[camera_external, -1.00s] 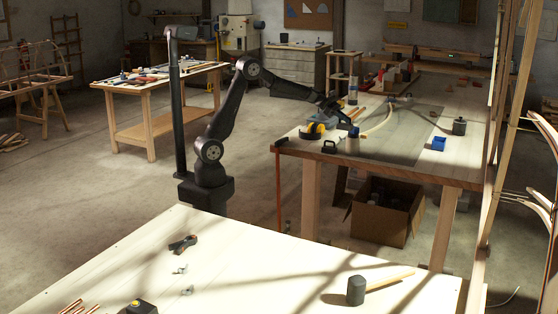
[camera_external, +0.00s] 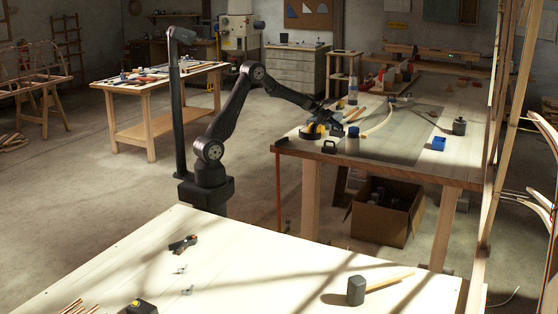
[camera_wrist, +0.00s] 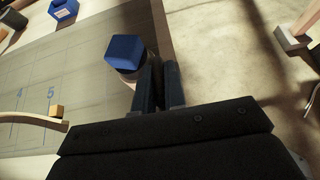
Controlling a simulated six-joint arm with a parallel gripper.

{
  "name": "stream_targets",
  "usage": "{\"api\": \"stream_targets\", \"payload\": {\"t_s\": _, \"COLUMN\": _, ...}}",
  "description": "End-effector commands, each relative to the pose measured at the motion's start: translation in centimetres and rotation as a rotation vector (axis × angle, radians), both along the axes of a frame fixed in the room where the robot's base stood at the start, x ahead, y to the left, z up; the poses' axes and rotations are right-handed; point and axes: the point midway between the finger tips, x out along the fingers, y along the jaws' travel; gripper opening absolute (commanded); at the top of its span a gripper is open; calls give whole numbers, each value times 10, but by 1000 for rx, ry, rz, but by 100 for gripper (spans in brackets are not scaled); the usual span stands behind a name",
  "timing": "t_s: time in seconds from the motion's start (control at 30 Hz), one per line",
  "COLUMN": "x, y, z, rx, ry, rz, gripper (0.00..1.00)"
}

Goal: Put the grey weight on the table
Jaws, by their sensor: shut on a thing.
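My gripper (camera_external: 343,127) is over the near left part of the far workbench. In the wrist view its two dark fingers (camera_wrist: 160,85) are close together; what lies between them is hidden. A blue-topped piece with a greyish round body (camera_wrist: 125,50) shows just left of the fingertips, and it also shows in the external view (camera_external: 353,131). I cannot tell whether the fingers touch it. A dark grey weight with a knob (camera_external: 459,126) stands upright on the table (camera_external: 455,165), toward its right side. I cannot tell whether another grey weight is in the fingers.
A blue bin (camera_external: 438,143) stands near the weight. A curved lath (camera_external: 380,122) runs across the grey mat (camera_external: 400,147). The mat's front right part is clear.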

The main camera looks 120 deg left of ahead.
Motion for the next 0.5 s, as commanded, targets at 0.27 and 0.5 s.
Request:
{"api": "stream_targets", "payload": {"t_s": 0.27, "x": -26, "y": 52, "z": -34, "rx": 1, "ry": -1, "rz": 4, "gripper": 0}}
{"api": "stream_targets", "payload": {"t_s": 0.5, "x": -42, "y": 86, "z": -55, "rx": 2, "ry": -2, "rz": 2, "gripper": 0}}
